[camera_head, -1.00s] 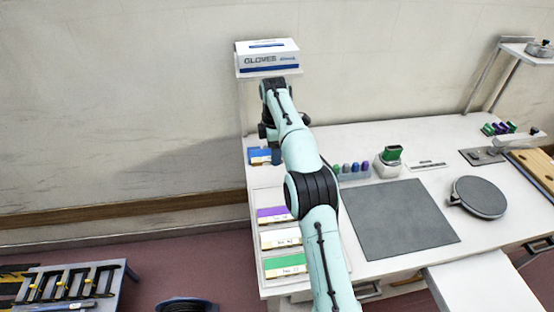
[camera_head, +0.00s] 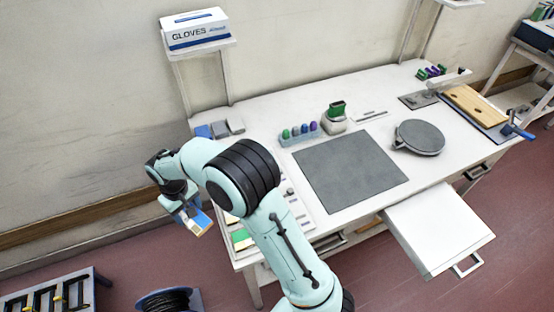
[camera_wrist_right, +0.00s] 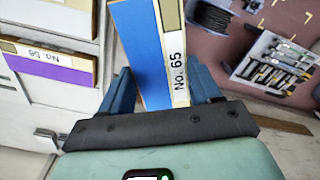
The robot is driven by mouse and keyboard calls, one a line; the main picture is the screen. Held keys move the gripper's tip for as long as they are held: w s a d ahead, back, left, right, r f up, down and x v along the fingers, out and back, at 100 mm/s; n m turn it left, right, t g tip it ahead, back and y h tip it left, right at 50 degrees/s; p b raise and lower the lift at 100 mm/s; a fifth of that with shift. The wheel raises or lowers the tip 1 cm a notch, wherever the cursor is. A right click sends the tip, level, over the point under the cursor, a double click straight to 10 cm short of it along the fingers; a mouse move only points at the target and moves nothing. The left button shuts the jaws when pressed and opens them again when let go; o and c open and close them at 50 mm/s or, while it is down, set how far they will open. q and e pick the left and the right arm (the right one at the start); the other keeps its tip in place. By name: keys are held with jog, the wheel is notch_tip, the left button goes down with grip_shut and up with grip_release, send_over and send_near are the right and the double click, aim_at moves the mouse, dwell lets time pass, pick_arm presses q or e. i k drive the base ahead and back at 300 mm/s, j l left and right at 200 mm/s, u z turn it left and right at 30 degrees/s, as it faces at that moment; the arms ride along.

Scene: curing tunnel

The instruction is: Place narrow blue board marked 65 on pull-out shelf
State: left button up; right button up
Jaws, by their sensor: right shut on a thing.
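The narrow blue board marked No. 65 (camera_wrist_right: 147,55) is between the fingers of my right gripper (camera_wrist_right: 160,92), which is shut on it. The label strip faces the camera in the right wrist view. In the head view the board (camera_head: 199,220) hangs from my right gripper (camera_head: 184,206) just off the table's left edge, tilted. The pull-out shelf (camera_head: 440,228) is a bare white panel with a handle, drawn out from the table's front at the right. My left gripper is not in view.
A gloves box (camera_head: 195,28) stands on a raised shelf. A purple-labelled board (camera_wrist_right: 52,68) lies near my right gripper. A cable spool (camera_head: 168,301) is at the lower left.

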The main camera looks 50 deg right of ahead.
aim_at(441, 223)
jog(key=z, duration=1.25)
jog(key=l+z, duration=0.2)
jog(key=l, duration=0.2)
jog(key=i+l+z, duration=0.2)
jog(key=l, duration=0.8)
jog(key=i+l, duration=0.1)
jog(key=l, duration=0.6)
